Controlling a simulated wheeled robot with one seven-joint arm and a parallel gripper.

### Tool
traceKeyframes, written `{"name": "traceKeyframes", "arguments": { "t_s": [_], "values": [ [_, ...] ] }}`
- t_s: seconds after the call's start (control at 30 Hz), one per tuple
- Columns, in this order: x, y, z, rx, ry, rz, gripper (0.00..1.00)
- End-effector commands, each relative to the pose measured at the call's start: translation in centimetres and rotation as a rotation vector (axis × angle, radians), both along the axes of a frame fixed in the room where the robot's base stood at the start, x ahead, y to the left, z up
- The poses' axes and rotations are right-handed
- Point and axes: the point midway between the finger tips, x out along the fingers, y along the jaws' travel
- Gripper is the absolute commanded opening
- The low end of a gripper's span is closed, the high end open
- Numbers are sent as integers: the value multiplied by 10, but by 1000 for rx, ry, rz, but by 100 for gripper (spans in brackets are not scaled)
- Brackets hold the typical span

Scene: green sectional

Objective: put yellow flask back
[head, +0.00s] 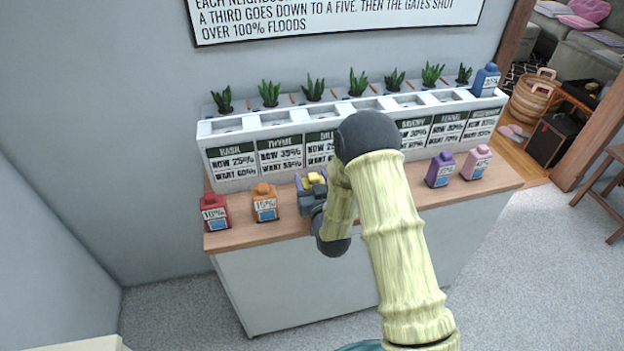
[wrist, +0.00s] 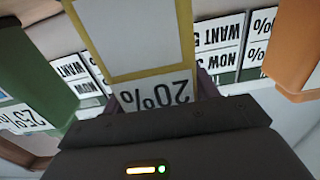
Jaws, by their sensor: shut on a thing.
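The yellow flask (wrist: 133,50), with a white "20%" label, fills the upper middle of the wrist view. In the head view only a small yellow part of it (head: 317,178) shows beside my gripper. My gripper (head: 312,188) is shut on the flask, at the counter between the orange flask and my forearm. My arm hides part of the flask, and I cannot tell whether its base touches the wooden counter (head: 400,200). The white planter row (head: 235,180) with herb signs stands behind it.
A red flask (head: 214,212) and an orange flask (head: 264,202) stand left of my gripper. A green "25%" flask (wrist: 35,75) is close on the other side. Purple (head: 440,169) and pink (head: 477,162) flasks stand farther right. A blue flask (head: 486,80) sits atop the planter's right end.

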Motion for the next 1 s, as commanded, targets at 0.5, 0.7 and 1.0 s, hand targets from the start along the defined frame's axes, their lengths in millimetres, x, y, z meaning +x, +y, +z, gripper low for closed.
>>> {"name": "traceKeyframes", "arguments": {
  "t_s": [0.5,0.7,1.0],
  "values": [
    [1,-3,-3,0,-1,-4,79],
    [1,-2,-3,0,-1,-3,81],
    [-6,-1,-1,0,1,1,81]
  ]
}}
